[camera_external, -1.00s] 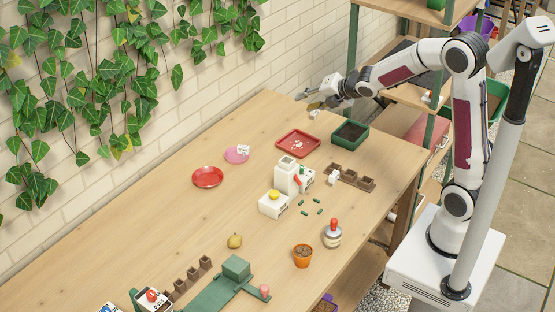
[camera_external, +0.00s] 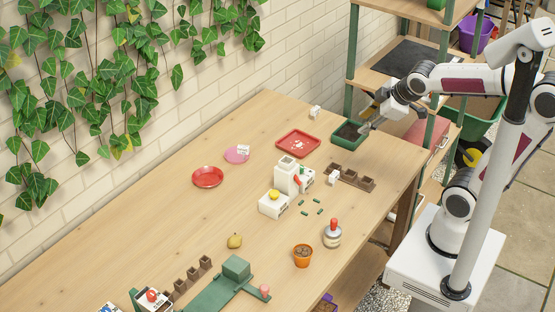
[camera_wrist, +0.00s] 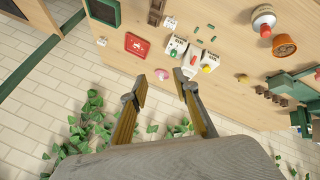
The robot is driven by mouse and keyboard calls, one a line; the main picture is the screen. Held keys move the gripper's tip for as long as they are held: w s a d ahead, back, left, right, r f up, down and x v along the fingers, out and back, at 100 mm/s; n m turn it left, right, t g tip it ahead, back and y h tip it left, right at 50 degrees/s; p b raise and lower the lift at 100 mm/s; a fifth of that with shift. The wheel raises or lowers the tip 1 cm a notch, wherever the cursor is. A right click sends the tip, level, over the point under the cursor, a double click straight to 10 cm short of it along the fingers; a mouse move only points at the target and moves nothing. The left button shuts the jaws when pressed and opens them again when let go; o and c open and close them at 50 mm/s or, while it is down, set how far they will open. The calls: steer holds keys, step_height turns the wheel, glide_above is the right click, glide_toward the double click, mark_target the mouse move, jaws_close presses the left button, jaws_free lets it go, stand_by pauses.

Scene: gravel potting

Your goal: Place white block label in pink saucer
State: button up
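The pink saucer (camera_external: 231,155) lies on the table near the wall, left of the red tray. A small white block label (camera_external: 243,149) is at its right side, seemingly on the saucer. A second white block (camera_external: 315,112) stands at the table's back edge, and a third (camera_external: 334,178) is beside the brown pots. My gripper (camera_external: 366,129) is above the green planter, clear of the saucer. In the wrist view its two fingers (camera_wrist: 160,84) are spread with nothing gripped between them. The pink saucer (camera_wrist: 162,75) shows small beyond the fingertips there.
A red tray (camera_external: 280,142) and a green planter (camera_external: 337,138) lie at the back right. A red saucer (camera_external: 207,177) is left of the pink one. White devices (camera_external: 274,206), an orange pot (camera_external: 302,256) and a pear (camera_external: 235,241) stand nearer. The left-middle tabletop is clear.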

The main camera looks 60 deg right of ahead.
steer(key=s+a+f+m, duration=0.1)
steer(key=s+a+m, duration=0.1)
steer(key=s, duration=0.4)
steer(key=s+a+f+m+g+y, duration=0.1)
steer(key=s+a+m, duration=0.1)
steer(key=s+m, duration=0.2)
steer(key=shift+s+a+g+y, duration=0.25)
steer(key=shift+s+g+y, duration=0.05)
steer(key=shift+s, duration=0.8)
